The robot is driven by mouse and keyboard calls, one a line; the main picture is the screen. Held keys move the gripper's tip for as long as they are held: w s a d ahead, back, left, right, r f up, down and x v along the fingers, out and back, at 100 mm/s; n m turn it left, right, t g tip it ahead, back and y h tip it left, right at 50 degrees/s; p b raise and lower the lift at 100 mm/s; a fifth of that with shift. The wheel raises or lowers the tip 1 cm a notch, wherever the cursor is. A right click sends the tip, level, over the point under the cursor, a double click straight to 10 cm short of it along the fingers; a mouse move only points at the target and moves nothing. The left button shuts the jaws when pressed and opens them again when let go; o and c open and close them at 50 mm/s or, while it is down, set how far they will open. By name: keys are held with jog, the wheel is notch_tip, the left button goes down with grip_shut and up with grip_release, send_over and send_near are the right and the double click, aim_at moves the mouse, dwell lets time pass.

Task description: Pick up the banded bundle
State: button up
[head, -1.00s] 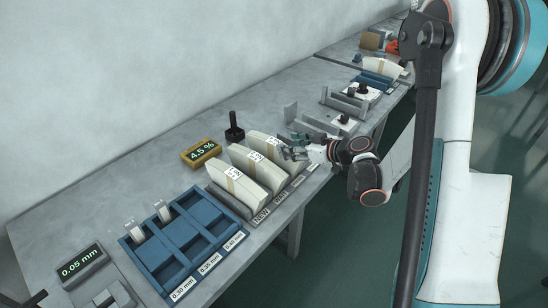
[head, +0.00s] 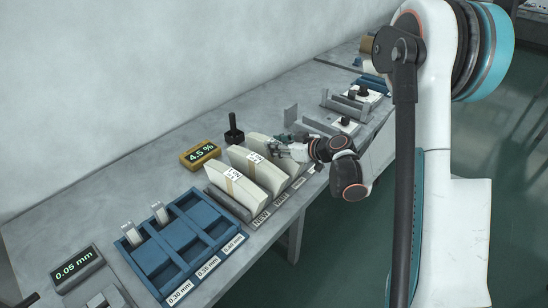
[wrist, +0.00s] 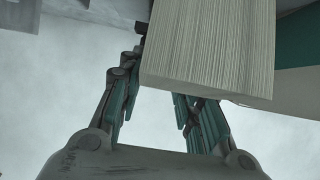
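Three upright cream paper bundles stand in a grey rack (head: 228,203). The nearest (head: 235,190) and middle bundle (head: 263,172) show tan bands with white labels. My gripper (head: 277,147) is at the farthest bundle (head: 259,143) and covers its band and part of its right side. In the wrist view, a stack of sheet edges (wrist: 212,50) fills the upper middle. My gripper (wrist: 160,85) shows there with its fingers apart, one finger left of the stack and the other partly hidden by it. I cannot tell whether they touch it.
A blue divided tray (head: 178,248) with thickness labels lies at the left. A yellow 4.5 % display (head: 200,155) and a black-handled tool (head: 234,130) stand behind the rack. Grey fixtures (head: 345,110) are to the right. A grey 0.05 mm display (head: 76,268) is near left.

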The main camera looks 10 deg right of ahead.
grip_shut()
jog(key=shift+r, duration=0.15)
